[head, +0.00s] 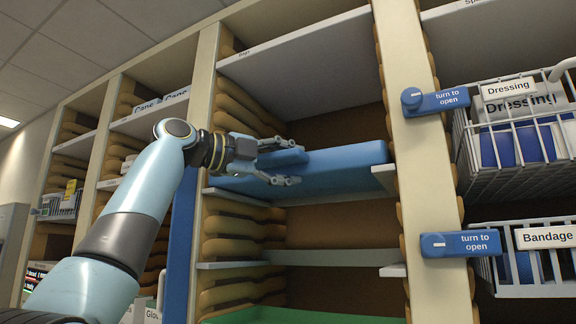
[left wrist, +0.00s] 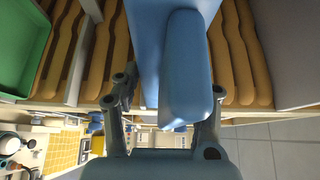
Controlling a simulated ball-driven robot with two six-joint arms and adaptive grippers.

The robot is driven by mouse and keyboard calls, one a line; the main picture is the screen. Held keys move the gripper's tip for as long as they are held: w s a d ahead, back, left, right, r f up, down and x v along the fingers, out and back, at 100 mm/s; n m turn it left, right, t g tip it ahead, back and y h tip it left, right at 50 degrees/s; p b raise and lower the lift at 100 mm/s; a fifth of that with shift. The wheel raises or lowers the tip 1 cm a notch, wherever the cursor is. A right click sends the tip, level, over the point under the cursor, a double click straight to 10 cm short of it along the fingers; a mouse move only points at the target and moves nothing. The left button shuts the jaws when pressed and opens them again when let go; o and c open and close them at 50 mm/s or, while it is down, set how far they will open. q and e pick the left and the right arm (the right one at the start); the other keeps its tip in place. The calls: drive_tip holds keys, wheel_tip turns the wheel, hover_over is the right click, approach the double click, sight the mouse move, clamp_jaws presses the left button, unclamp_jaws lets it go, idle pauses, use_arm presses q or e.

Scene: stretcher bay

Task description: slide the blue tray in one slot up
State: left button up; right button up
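The blue tray (head: 345,163) lies in the middle bay of the rack, with its right end over a grey ledge (head: 384,177). Its rounded blue grip (head: 285,157) sticks out at the front left. My left gripper (head: 288,163) is open, with one finger above the grip and one below it. In the left wrist view the grip (left wrist: 187,75) lies between the fingers (left wrist: 165,118), close to the right finger and with a gap to the left one. The tray body (left wrist: 146,45) shows behind it. My right gripper is not in view.
Wavy side runners (head: 228,225) line the bay. A grey shelf (head: 300,65) spans above the tray; another ledge (head: 230,265) and a green tray (head: 300,315) are below. Wire baskets (head: 520,150) and blue "turn to open" latches (head: 435,101) are on the right.

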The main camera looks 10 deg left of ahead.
use_arm(q)
drive_tip(key=o, duration=0.5)
drive_tip(key=shift+o, duration=0.2)
drive_tip(key=shift+a, duration=0.1)
drive_tip(key=v, duration=1.2)
